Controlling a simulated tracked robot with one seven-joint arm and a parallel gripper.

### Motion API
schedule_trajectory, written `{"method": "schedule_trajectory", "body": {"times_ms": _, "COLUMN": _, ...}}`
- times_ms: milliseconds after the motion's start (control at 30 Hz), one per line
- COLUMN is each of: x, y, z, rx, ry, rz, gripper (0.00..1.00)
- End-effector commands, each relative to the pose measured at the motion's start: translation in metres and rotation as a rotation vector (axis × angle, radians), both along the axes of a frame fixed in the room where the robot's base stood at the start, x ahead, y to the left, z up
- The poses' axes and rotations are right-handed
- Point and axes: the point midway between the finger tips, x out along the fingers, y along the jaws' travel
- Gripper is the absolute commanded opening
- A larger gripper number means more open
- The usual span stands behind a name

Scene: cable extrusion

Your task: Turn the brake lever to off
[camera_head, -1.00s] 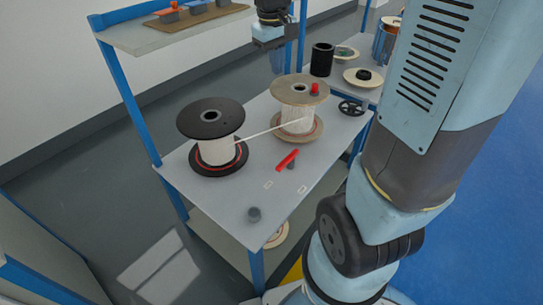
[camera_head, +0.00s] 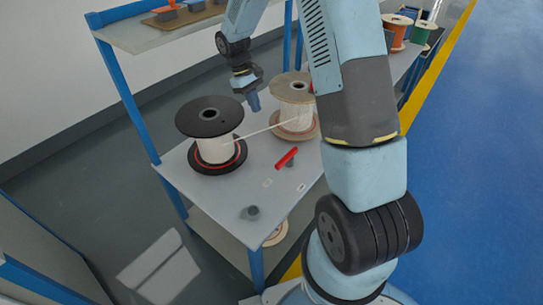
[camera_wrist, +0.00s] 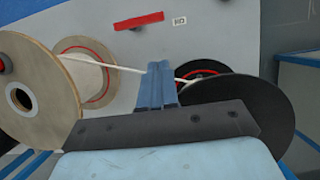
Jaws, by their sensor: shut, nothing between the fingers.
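The brake lever (camera_head: 287,157) is a red bar on the grey table top, lying at a slant in front of the wooden spool. It also shows in the wrist view as a red bar (camera_wrist: 139,20) at the top, with a small white label (camera_wrist: 180,20) to its right. My gripper (camera_head: 254,103) is above the table behind the cable, between the two spools, and apart from the lever. Its blue fingers (camera_wrist: 160,68) are together and empty in the wrist view. The label's lettering is too small to read surely.
A black spool (camera_head: 209,116) stands left and a wooden spool (camera_head: 295,87) right, with a white cable (camera_head: 258,133) stretched between them. A dark knob (camera_head: 251,212) sits near the table's front corner. A shelf (camera_head: 125,38) overhangs the back left. My arm hides the table's right part.

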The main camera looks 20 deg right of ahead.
Motion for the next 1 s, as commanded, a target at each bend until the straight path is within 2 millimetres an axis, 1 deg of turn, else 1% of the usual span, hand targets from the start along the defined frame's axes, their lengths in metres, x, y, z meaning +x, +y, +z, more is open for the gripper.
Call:
{"method": "schedule_trajectory", "body": {"times_ms": 33, "x": 0.002, "y": 0.001, "z": -0.008, "rx": 0.001, "ry": 0.011, "rz": 0.006, "gripper": 0.00}}
{"method": "schedule_trajectory", "body": {"times_ms": 100, "x": 0.004, "y": 0.002, "z": -0.014, "rx": 0.000, "ry": 0.021, "rz": 0.013, "gripper": 0.00}}
{"method": "schedule_trajectory", "body": {"times_ms": 200, "x": 0.005, "y": 0.003, "z": -0.018, "rx": 0.000, "ry": 0.029, "rz": 0.017, "gripper": 0.00}}
{"method": "schedule_trajectory", "body": {"times_ms": 533, "x": 0.005, "y": 0.002, "z": -0.019, "rx": 0.000, "ry": 0.030, "rz": 0.018, "gripper": 0.00}}
{"method": "schedule_trajectory", "body": {"times_ms": 667, "x": 0.004, "y": 0.001, "z": -0.023, "rx": 0.000, "ry": 0.031, "rz": 0.018, "gripper": 0.00}}
{"method": "schedule_trajectory", "body": {"times_ms": 767, "x": 0.001, "y": -0.001, "z": -0.033, "rx": -0.001, "ry": 0.033, "rz": 0.018, "gripper": 0.00}}
{"method": "schedule_trajectory", "body": {"times_ms": 1000, "x": -0.012, "y": -0.009, "z": -0.070, "rx": -0.001, "ry": 0.034, "rz": 0.016, "gripper": 0.00}}
